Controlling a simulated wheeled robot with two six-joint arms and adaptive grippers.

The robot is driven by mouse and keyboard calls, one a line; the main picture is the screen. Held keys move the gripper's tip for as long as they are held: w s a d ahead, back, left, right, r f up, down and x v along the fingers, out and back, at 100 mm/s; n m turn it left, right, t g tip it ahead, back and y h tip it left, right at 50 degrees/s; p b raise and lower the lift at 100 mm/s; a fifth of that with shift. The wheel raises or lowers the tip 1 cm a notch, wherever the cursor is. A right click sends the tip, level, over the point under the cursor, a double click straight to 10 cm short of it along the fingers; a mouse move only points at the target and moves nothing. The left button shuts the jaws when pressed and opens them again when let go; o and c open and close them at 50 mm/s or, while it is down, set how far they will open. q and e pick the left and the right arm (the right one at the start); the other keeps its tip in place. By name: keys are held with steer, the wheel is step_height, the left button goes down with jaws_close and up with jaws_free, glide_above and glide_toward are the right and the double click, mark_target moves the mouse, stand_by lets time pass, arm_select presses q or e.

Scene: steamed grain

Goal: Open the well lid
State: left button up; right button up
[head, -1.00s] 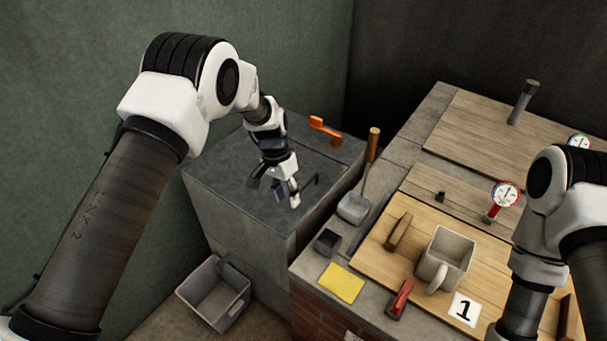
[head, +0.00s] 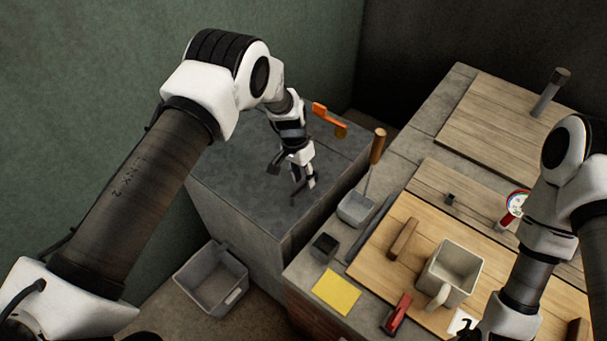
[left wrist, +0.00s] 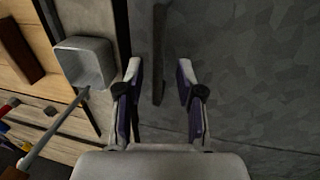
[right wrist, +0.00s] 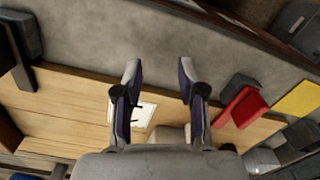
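The well is a grey box (head: 245,235) at the left of the counter, with a flat dark grey lid (head: 235,180) lying closed on top. A thin dark bar handle (left wrist: 158,55) stands on the lid; it also shows by the fingertips in the head view (head: 294,199). My left gripper (left wrist: 158,78) is open above the lid, its fingers on either side of the handle's line and apart from it. It also shows in the head view (head: 304,184). My right gripper (right wrist: 158,72) is open and empty over the counter's front.
An orange-handled tool (head: 328,118) lies at the lid's back edge. A grey scoop (head: 356,208) with a wooden handle stands on the counter close by. A mug (head: 450,270), yellow cloth (head: 336,292) and red-handled item (head: 397,315) sit further right. A grey bin (head: 212,280) stands on the floor.

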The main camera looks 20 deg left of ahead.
arm_select(q)
steer(key=shift+s+r, duration=0.15)
steer(key=shift+s, duration=0.05)
jaws_close()
steer(key=shift+r, duration=0.1)
steer(key=shift+w+a+r, duration=0.15)
steer(key=shift+r, duration=0.55)
jaws_free()
steer(key=shift+f, duration=0.1)
step_height(320, 180, up, 12)
steer(key=w+a, duration=0.1)
steer(key=a, duration=0.1)
steer(key=shift+a+f, duration=0.2)
